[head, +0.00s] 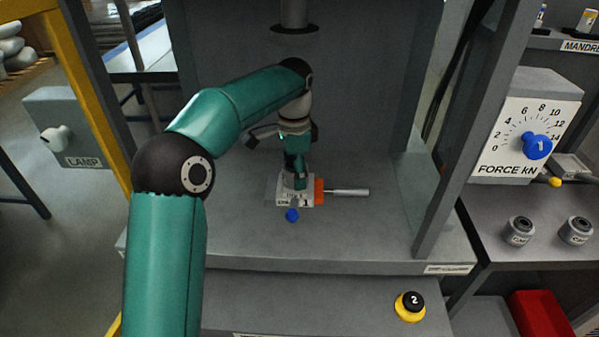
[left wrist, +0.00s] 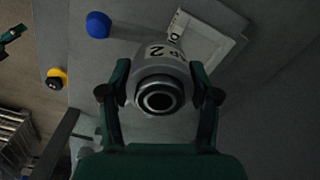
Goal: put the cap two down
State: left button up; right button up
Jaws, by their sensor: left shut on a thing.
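Cap two (left wrist: 158,88) is a grey round piece with a dark hollow end and a label showing a 2. In the left wrist view it sits between the two fingers of my left gripper (left wrist: 160,98), which is shut on it. In the head view my left gripper (head: 296,176) points down just over a small pale fixture (head: 307,203) on the press bed. The cap is mostly hidden there, and I cannot tell whether it touches the fixture. A small green and dark part at the left edge of the wrist view may be my right arm; its fingers are unclear.
An orange block (head: 319,190) and a metal rod (head: 349,192) are right of the fixture. A blue knob (head: 292,215) is in front. The press ram (head: 294,14) hangs above. A black-and-yellow button (head: 410,306) is at the front. The bed around the fixture is mostly clear.

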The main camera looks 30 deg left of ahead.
pick_arm(q)
jog(key=w+a, duration=0.1)
jog(key=w+a+f+p, duration=0.1)
jog(key=w, duration=0.1)
jog(key=w+a+f, duration=0.1)
jog(key=shift+w+f+p, duration=0.15)
jog(key=shift+w+p, duration=0.15)
jog(key=shift+p, duration=0.1)
notch_tip(320, 180, down, 4)
jog(key=shift+f, duration=0.1)
jog(key=shift+w+f, duration=0.2)
jog(key=shift+f, duration=0.15)
